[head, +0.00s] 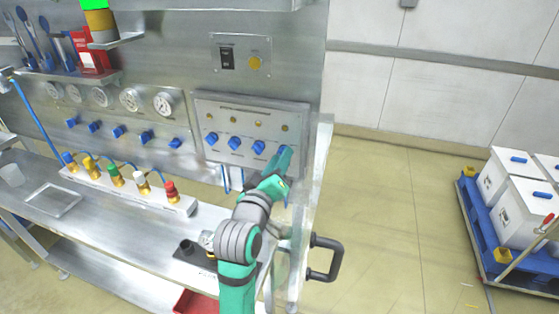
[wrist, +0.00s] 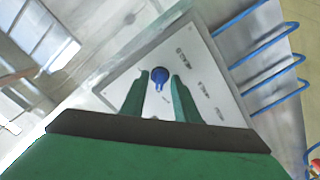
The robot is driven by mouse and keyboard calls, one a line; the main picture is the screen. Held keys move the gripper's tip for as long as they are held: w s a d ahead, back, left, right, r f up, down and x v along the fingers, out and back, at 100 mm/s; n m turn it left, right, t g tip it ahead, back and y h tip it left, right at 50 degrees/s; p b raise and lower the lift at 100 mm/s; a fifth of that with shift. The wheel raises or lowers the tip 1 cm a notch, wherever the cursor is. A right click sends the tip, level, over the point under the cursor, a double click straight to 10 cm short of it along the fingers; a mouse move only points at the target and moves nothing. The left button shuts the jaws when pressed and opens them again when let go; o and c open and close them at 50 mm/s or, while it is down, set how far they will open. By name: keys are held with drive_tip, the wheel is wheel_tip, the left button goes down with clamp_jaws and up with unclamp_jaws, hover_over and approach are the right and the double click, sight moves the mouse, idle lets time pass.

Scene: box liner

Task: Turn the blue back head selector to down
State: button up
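A grey control panel (head: 250,117) on the steel wall carries a row of blue selector knobs, including a left one (head: 211,139), a middle one (head: 234,143) and another (head: 259,147). My gripper (head: 284,157) is at the right end of this row and covers what is there in the head view. In the wrist view a round blue knob (wrist: 158,76) sits just beyond and between the two green fingertips of my gripper (wrist: 160,80). The fingers stand apart, with small gaps beside the knob. The labels are too small to read, so I cannot tell which selector is the back head one.
Pressure gauges (head: 131,99) and more blue valves (head: 147,137) are left of the panel. Coloured fittings (head: 115,176) stand on the steel bench (head: 105,212). A black handle (head: 325,257) juts out at the bench's right end. Open floor (head: 390,220) lies to the right.

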clamp_jaws()
drive_tip(key=shift+m, duration=0.3)
drive_tip(key=m, duration=1.7)
drive_tip(key=shift+a, duration=0.1)
drive_tip(key=shift+m, duration=0.3)
idle(0.4)
